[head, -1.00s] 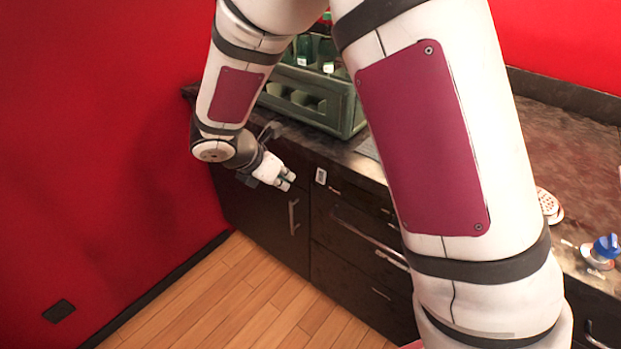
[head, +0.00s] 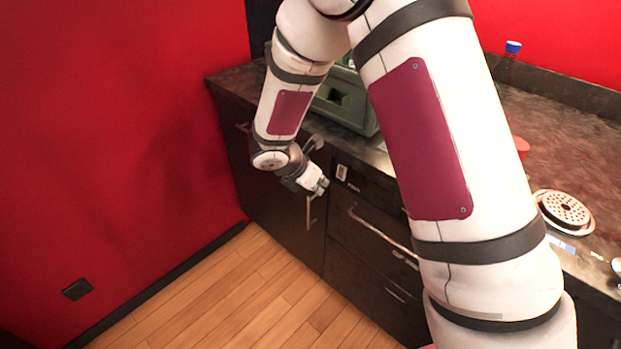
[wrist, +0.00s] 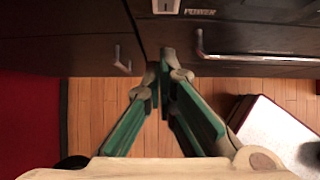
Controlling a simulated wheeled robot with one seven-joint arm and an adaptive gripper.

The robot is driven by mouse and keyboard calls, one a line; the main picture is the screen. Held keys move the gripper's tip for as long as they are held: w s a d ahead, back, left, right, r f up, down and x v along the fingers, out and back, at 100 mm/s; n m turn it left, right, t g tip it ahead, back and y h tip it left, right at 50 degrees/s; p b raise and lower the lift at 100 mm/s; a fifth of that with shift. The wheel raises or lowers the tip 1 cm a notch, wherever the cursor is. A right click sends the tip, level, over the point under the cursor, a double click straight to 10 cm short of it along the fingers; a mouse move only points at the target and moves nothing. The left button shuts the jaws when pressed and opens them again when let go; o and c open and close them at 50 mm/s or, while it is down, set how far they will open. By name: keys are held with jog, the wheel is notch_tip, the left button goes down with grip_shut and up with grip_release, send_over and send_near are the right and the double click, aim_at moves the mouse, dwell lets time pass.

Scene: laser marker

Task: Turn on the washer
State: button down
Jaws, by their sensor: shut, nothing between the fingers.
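The washer looks to be the dark drawer-like front (head: 365,255) under the counter, with a long metal handle (head: 375,232). A small white switch (head: 342,172) sits at its upper left. In the wrist view the switch (wrist: 166,6) is cut by the top edge, with a "POWER" label (wrist: 200,12) to its right. My gripper (head: 323,186) is shut and empty, just left of and slightly below the switch in the head view. In the wrist view its fingertips (wrist: 163,62) are together below the switch, apart from it in the picture. I cannot tell the depth gap.
A dark cabinet door with a vertical handle (head: 309,210) is left of the washer. A red wall (head: 120,120) stands left. The wooden floor (head: 250,290) in front is clear.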

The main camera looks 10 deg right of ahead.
aim_at(338, 178)
jog(key=shift+w+d+f, duration=0.2)
jog(key=shift+w+d, duration=0.2)
jog(key=shift+d, duration=0.25)
jog(key=shift+w+d+f, duration=0.25)
jog(key=shift+w+d, duration=0.15)
jog(key=shift+d, duration=0.2)
jog(key=shift+w+d+f, duration=0.2)
jog(key=shift+w+d, duration=0.2)
jog(key=shift+d, duration=0.25)
jog(key=shift+w+d+r+t+h+b, duration=0.2)
jog(key=shift+d+r+t+h+b, duration=0.1)
jog(key=shift+r+h+b, duration=0.25)
jog(key=shift+a, duration=0.1)
